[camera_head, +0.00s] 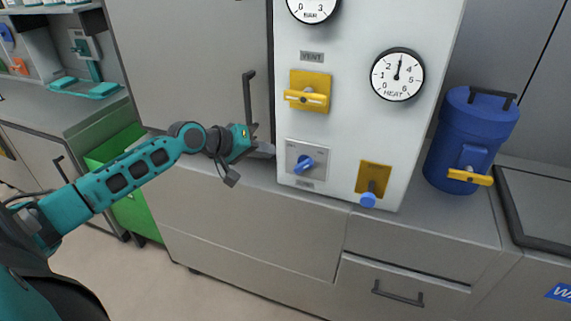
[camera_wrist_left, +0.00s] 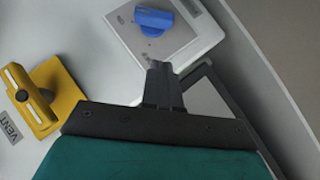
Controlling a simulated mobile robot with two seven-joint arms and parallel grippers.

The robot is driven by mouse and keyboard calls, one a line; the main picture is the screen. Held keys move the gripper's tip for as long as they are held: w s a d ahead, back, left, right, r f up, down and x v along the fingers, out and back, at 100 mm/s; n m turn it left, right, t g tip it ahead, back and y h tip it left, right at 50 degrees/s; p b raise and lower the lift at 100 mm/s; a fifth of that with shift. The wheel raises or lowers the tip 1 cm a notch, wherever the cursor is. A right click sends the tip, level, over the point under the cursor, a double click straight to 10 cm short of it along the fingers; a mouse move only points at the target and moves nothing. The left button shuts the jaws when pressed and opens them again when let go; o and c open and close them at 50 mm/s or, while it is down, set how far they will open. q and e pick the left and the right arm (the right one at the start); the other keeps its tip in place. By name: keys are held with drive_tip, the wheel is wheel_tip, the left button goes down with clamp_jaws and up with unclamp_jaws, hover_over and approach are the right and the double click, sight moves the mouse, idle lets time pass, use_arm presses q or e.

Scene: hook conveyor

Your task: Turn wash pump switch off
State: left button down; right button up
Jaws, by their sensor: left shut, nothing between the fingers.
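A blue rotary knob (camera_head: 305,163) sits on a square grey plate (camera_head: 316,152) low on the left of the white panel. The plate's small lettering is too small to read, so I cannot tell which setting the knob points to. My left gripper (camera_head: 268,151) is shut and empty, just left of the plate. In the left wrist view the shut fingertips (camera_wrist_left: 160,68) point at the lower edge of the grey plate, and the blue knob (camera_wrist_left: 153,21) is beyond them, apart from them. My right gripper is not in view.
Above the plate is a yellow valve handle (camera_head: 306,97) under a VENT label. To the right are a yellow plate with a blue ball-ended lever (camera_head: 368,199), a HEAT dial (camera_head: 397,75) and a blue canister (camera_head: 470,138). A dark cabinet handle (camera_head: 248,105) stands close behind my left gripper.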

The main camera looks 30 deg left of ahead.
sight(298, 165)
use_arm(q)
drive_tip(key=shift+w+d+f, duration=0.85)
drive_tip(key=shift+d+f, duration=0.15)
drive_tip(key=shift+f, duration=0.1)
drive_tip(key=shift+w+d+f, duration=0.85)
drive_tip(key=shift+d+f, duration=0.1)
drive_tip(key=shift+f, duration=0.15)
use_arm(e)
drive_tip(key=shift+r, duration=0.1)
use_arm(q)
drive_tip(key=shift+f+h, duration=0.15)
drive_tip(key=shift+h, duration=0.15)
drive_tip(key=shift+a+n, duration=0.1)
drive_tip(key=shift+n, duration=0.2)
drive_tip(key=shift+b, duration=0.3)
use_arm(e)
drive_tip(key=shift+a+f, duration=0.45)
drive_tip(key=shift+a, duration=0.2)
use_arm(q)
drive_tip(key=shift+t, duration=0.3)
